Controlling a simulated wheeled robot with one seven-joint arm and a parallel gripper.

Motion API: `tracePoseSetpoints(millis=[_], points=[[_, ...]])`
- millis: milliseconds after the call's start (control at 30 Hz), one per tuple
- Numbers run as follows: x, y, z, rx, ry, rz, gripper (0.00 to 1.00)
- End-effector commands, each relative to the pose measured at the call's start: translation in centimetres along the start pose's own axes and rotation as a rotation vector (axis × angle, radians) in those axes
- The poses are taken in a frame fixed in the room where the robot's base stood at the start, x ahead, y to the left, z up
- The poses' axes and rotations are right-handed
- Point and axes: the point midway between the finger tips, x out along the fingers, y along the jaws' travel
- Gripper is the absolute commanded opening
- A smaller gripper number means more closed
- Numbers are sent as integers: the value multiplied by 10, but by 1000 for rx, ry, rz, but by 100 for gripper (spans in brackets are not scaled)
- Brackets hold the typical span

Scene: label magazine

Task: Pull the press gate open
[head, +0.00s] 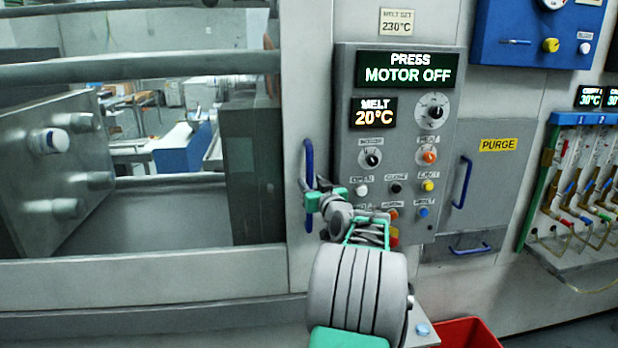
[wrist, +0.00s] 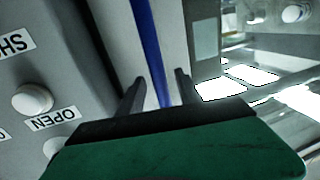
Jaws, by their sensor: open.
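The press gate (head: 303,85) is a pale grey frame around a large window on the left of the head view. Its upright blue handle (head: 309,160) is on the gate's right side, beside the control panel. My gripper (head: 315,192) is at the middle of this handle. In the wrist view, the blue handle (wrist: 147,35) runs between the two dark fingers of my gripper (wrist: 159,78). The fingers are apart, with a gap visible on each side of the bar. The handle's lower part is hidden behind the gripper body in the wrist view.
The control panel (head: 345,90), with knobs and buttons, is close to the right of the handle; its display reads motor off. A purge door (head: 487,200) with another blue handle (head: 461,182) is further right. A red bin (head: 468,333) stands below.

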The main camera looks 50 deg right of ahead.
Motion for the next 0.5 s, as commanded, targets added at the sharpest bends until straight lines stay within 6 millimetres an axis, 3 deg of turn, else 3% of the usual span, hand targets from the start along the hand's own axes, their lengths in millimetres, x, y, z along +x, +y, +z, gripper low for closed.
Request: tracePoseSetpoints(millis=[133,400,500], points=[[17,0,0,1,-2,0,41],[20,0,1,1,-1,1,41],[20,0,1,1,-1,1,33]])
